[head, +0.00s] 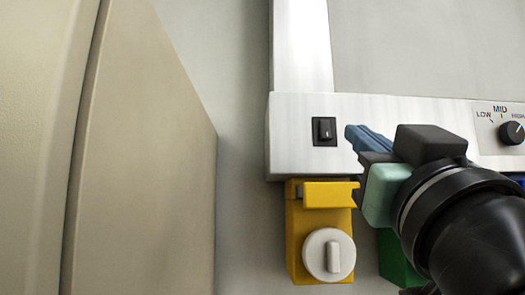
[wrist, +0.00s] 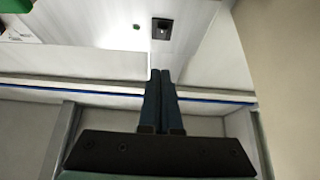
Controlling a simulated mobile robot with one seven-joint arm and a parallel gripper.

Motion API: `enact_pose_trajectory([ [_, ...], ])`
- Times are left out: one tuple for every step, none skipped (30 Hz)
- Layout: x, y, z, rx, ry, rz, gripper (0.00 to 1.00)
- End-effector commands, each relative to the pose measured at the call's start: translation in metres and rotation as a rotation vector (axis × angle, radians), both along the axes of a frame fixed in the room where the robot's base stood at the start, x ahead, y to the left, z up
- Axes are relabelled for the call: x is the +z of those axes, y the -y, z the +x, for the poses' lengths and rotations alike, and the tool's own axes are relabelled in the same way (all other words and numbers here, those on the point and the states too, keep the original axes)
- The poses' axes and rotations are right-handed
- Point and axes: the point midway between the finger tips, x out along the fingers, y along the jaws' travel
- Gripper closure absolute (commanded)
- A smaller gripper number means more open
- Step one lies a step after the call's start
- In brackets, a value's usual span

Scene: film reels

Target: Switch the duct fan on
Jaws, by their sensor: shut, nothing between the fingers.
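A small black rocker switch (head: 324,131) sits in the left part of a white panel (head: 295,135). It also shows near the top of the wrist view (wrist: 162,28). My gripper (head: 350,137) has its blue fingers closed together with nothing between them. The fingertips are just right of the switch in the head view. In the wrist view the shut fingers (wrist: 161,74) point toward the switch, with a visible gap below it. Whether the rocker is tipped on or off is too small to tell. No fan itself is recognisable.
A dial (head: 512,132) marked LOW, MID, HIGH is on the panel's right. A yellow block with a white knob (head: 328,254) hangs below the switch. A green block (head: 394,262) is partly behind my wrist. A large beige cabinet (head: 140,160) fills the left.

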Motion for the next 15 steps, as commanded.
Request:
enact_pose_trajectory([
  [0.012,-0.001,0.01,0.003,-0.003,0.001,1.0],
  [0.016,-0.001,0.016,0.004,-0.003,0.001,1.0],
  [0.021,-0.001,0.023,0.003,-0.003,0.001,1.0],
  [0.025,-0.001,0.029,0.003,-0.002,0.001,1.0],
  [0.028,-0.001,0.035,0.003,-0.004,0.001,1.0],
  [0.033,-0.001,0.042,0.003,-0.003,0.001,1.0],
  [0.037,-0.001,0.047,0.003,-0.003,0.001,1.0],
  [0.04,-0.001,0.052,0.003,-0.003,0.001,1.0],
  [0.043,-0.001,0.058,0.002,-0.002,0.002,1.0],
  [0.041,0.0,0.064,0.002,-0.005,0.002,1.0],
  [0.038,0.0,0.069,0.002,-0.006,0.001,1.0],
  [0.036,0.0,0.075,0.002,-0.006,0.001,1.0],
  [0.035,-0.001,0.079,0.002,-0.004,0.001,1.0],
  [0.034,-0.001,0.082,0.002,-0.004,0.001,1.0],
  [0.033,0.0,0.086,0.002,-0.003,0.001,1.0],
])
